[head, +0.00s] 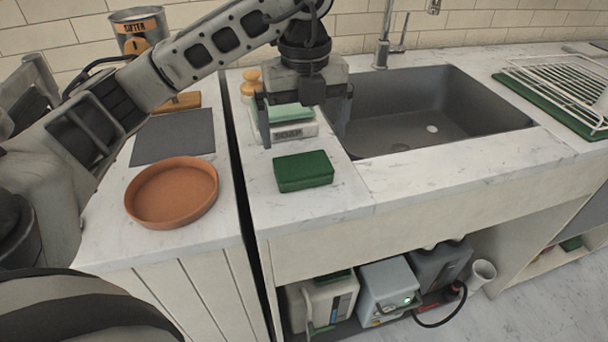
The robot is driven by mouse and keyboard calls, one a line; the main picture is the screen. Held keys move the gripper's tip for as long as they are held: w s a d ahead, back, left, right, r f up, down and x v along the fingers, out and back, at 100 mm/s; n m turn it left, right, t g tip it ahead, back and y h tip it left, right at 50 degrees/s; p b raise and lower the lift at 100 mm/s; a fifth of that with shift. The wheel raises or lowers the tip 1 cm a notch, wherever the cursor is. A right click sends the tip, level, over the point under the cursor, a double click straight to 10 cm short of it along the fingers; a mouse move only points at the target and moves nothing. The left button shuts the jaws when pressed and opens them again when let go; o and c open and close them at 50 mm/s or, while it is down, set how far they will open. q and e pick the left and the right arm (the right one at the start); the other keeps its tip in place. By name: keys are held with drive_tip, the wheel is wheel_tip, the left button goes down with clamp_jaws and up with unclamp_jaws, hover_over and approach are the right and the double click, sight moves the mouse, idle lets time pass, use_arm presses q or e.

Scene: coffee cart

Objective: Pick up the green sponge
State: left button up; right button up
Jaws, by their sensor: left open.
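The green sponge (304,171) lies flat on the white marble counter, in front of the soap dish and to the left of the sink. My left gripper (303,140) is open and empty, pointing down above and behind the sponge. Its two fingers hang to either side of the soap dish in the picture, apart from the sponge. My right gripper does not show.
A soap dish (294,130) with a pale green bar stands behind the sponge. The sink (450,115) opens to the right. A terracotta saucer (172,192) and grey mat (174,138) lie on the left counter, across a dark gap. A dish rack (560,85) stands far right.

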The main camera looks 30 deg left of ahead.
sight(303, 164)
use_arm(q)
drive_tip(key=f, duration=0.7)
drive_tip(key=shift+s+f+p, duration=0.2)
drive_tip(key=shift+s+p, duration=0.1)
drive_tip(key=shift+p, duration=0.05)
drive_tip(key=c, duration=0.8)
